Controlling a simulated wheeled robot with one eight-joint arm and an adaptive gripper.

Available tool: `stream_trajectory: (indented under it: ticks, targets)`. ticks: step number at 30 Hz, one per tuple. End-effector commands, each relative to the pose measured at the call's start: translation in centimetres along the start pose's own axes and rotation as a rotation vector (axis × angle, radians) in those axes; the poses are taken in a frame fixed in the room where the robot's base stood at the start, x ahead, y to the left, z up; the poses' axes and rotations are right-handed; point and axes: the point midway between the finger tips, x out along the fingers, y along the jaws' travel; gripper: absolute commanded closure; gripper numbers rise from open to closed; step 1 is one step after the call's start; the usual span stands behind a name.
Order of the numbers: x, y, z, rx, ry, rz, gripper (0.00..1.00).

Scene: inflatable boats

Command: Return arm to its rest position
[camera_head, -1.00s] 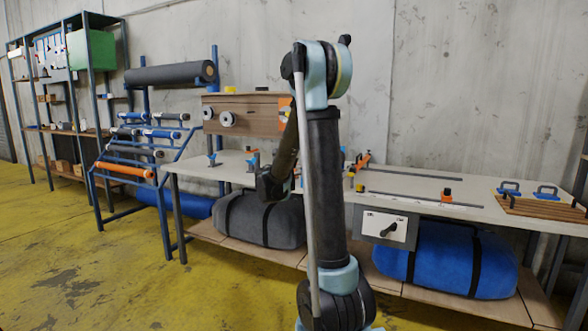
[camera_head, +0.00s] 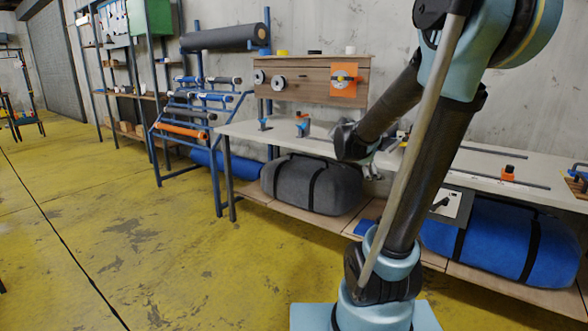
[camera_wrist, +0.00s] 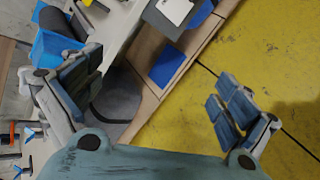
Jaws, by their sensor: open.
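My arm rises at the right of the head view. Its upper link leans right, and its forearm slopes down left in front of the workbench (camera_head: 240,130).
A grey bag (camera_head: 310,184) and a blue bag (camera_head: 510,240) lie on the lower shelf. A roll rack (camera_head: 185,130) stands left of the bench, with shelving (camera_head: 125,95) farther left. Yellow floor (camera_head: 120,240) is clear at the left and front.

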Motion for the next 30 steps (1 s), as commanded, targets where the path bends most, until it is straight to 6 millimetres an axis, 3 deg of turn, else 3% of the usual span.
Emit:
stream_trajectory:
  ticks: [10,21,27,30]
  targets:
    - [-4.1,-11.6,1.8,0.476,0.081,-0.297,0.03]
    - [-9.7,-23.2,0.6,0.942,0.092,-0.650,0.03]
    - [-12.5,-27.7,-0.6,1.127,0.070,-0.819,0.03]
    - [-13.3,-28.9,-1.1,1.181,0.060,-0.871,0.03]
